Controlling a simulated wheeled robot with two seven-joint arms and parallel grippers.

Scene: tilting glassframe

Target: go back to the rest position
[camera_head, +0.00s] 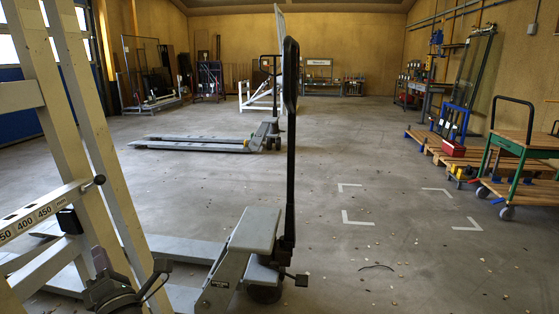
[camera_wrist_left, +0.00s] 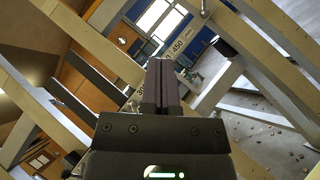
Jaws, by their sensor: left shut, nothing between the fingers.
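My left gripper (camera_head: 101,262) is low at the left of the head view, in front of the pale tilting frame (camera_head: 62,120). In the left wrist view its two dark fingers (camera_wrist_left: 162,72) are together with nothing between them. The frame's slanted beams surround the gripper in that view (camera_wrist_left: 270,35). I cannot tell whether the gripper touches the frame. My right gripper is not in view.
A grey pallet truck (camera_head: 255,230) with an upright black handle stands close by in the middle. Another pallet truck (camera_head: 200,143) is farther back. A green-framed cart (camera_head: 525,145) and wooden pallets (camera_head: 455,155) line the right side.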

